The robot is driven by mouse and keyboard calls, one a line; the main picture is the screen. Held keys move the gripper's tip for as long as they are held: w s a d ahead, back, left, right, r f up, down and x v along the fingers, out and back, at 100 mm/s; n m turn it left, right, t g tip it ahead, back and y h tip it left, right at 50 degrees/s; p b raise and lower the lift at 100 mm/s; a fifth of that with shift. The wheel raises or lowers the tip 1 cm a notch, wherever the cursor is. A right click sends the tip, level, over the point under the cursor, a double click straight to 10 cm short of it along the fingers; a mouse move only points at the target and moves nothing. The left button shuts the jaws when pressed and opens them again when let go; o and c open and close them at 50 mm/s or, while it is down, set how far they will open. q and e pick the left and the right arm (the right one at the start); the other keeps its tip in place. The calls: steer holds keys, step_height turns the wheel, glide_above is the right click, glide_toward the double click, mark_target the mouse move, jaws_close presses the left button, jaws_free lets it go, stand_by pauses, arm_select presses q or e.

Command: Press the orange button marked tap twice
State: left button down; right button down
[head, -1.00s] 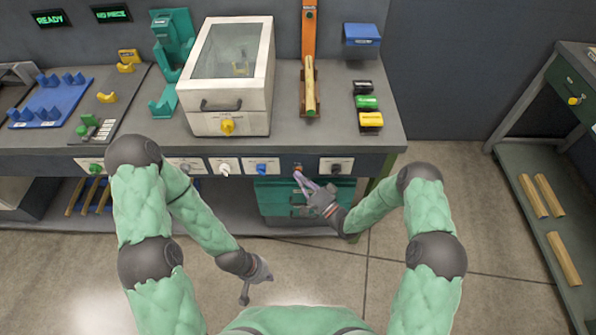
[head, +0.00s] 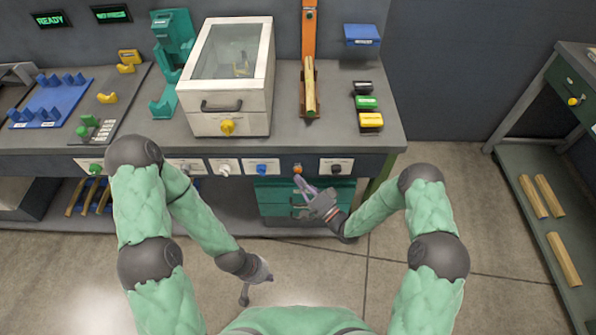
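The orange button (head: 298,168) sits on a small dark plate on the bench's front panel, between the blue knob and the black knob. My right gripper (head: 299,181) is just below and in front of the button, with a small gap showing between them. Its fingers look close together, and nothing shows in them. The label on the button's plate is too small to read. My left gripper (head: 245,300) hangs low over the floor, away from the bench, and its finger opening is hard to make out.
A row of other controls flanks the button: a white knob (head: 224,170), a blue knob (head: 262,170) and a black knob (head: 337,169). A white machine (head: 230,80) with a window stands on the bench. A green display (head: 111,14) is on the wall.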

steer(key=shift+s+p, duration=0.35)
steer(key=shift+s, duration=2.15)
steer(key=s+d+f+n+g+h, duration=0.1)
steer(key=s+d+f+g+h, duration=0.25)
steer(key=f, duration=0.25)
steer(key=s+d+f+n+g+h, duration=0.2)
steer(key=f+g+h, duration=0.1)
steer(key=f+h, duration=0.25)
steer(key=s+d+n+g, duration=0.1)
steer(key=s+g, duration=0.3)
steer(key=s, duration=0.4)
steer(key=s+d+f+n+g+h, duration=0.1)
steer(key=s+g, duration=0.3)
steer(key=s, duration=0.5)
steer(key=shift+d+f, duration=0.3)
steer(key=shift+d, duration=0.5)
